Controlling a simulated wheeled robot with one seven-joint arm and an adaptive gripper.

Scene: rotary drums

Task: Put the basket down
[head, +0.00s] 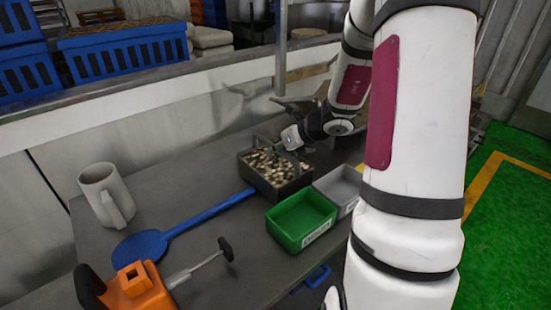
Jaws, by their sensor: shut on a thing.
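A dark grey basket (277,195) full of small pale pieces is at the middle of the dark table (214,246). My gripper (296,146) is at the basket's upper back edge, shut on what looks like its handle. The fingertips are small and partly hidden. The basket looks roughly level. Whether its bottom touches the table cannot be told from this view.
A green bin (302,220) and a grey bin (340,184) stand right of the basket. A blue paddle (190,224) lies in front, its handle end at the basket. A white mug (104,195) and an orange tool (138,289) are at left. A wall runs behind.

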